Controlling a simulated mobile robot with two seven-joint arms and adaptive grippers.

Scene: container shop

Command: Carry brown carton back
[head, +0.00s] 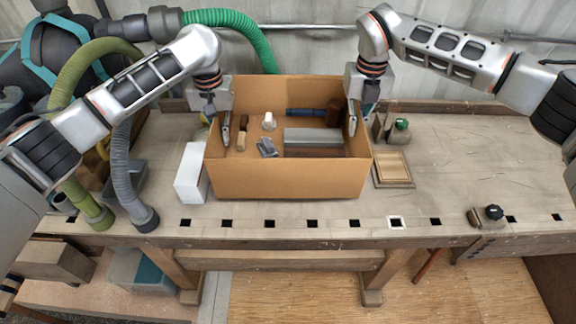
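The brown carton (285,180) stands open-topped on the workbench, near the middle. Inside it lie a mallet with a blue handle (305,112), a tool with a wooden handle (242,140), a white-topped item (269,121), a grey piece (267,148) and a grey block (312,136). My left gripper (217,120) is at the carton's left wall, with one finger inside the rim. My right gripper (360,118) is at the right wall, also with one finger inside. The outer fingers are partly hidden, and I cannot tell whether either grips the wall.
A white box (192,172) stands close to the carton's left. A small wooden tray (393,168) lies close to its right, with a green-topped item (402,125) behind. Hoses (120,165) crowd the bench's left end. The bench (480,150) is mostly clear at right.

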